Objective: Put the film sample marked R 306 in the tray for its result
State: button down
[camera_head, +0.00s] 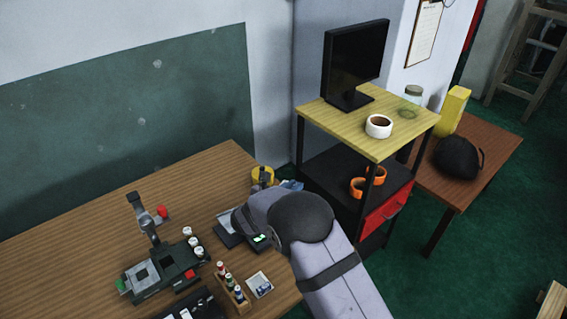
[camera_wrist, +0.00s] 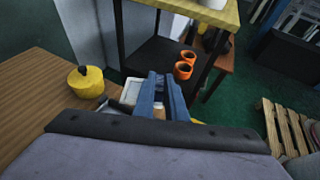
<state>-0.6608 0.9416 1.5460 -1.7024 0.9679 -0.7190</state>
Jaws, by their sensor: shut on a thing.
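My gripper (camera_wrist: 161,95) shows in the wrist view as two blue fingers, shut on a small tan thing (camera_wrist: 159,113) low between them. I cannot read any mark on it, so I cannot tell whether it is the sample R 306. In the head view my arm hides most of the gripper. A pale tray-like thing (camera_wrist: 132,91) lies just left of the fingers, at the table's edge by the cart. A bit of yellow (camera_wrist: 197,121) shows right of the fingers, mostly hidden.
A yellow pot (camera_wrist: 86,81) stands on the wooden table (camera_head: 75,218). A device with a green display (camera_head: 260,238), a rack of small bottles (camera_head: 234,290) and white-topped jars (camera_head: 194,242) stand nearby. The cart (camera_head: 402,133) holds orange rings (camera_wrist: 183,70). The table's back left is clear.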

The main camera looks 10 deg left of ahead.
jog(key=s+d+f+p, duration=0.2)
jog(key=s+d, duration=0.1)
jog(key=s+d+f+m+h+p, duration=0.1)
jog(key=s+d+f+p, duration=0.1)
jog(key=s+d, duration=0.1)
jog(key=s+d+f+m+g+h+p, duration=0.1)
jog(key=s+d+f+p, duration=0.1)
jog(key=d, duration=0.3)
jog(key=shift+s+d+f+p, duration=0.15)
jog(key=shift+s+f+p, duration=0.15)
jog(key=shift+s, duration=0.3)
jog(key=shift+w+d+r+m+g+h, duration=0.15)
jog(key=shift+r+m+g+h, duration=0.15)
jog(key=shift+m+g+h, duration=0.15)
jog(key=shift+s+d+r+m+g+h, duration=0.1)
jog(key=shift+r+m+g+h, duration=0.2)
jog(key=shift+m+h, duration=0.2)
jog(key=shift+f, duration=0.15)
jog(key=shift+f+b, duration=1.3)
jog(key=shift+f, duration=0.6)
jog(key=shift+f+b, duration=0.7)
jog(key=shift+f, duration=0.05)
jog(key=shift+f+b, duration=0.15)
jog(key=shift+b, duration=0.35)
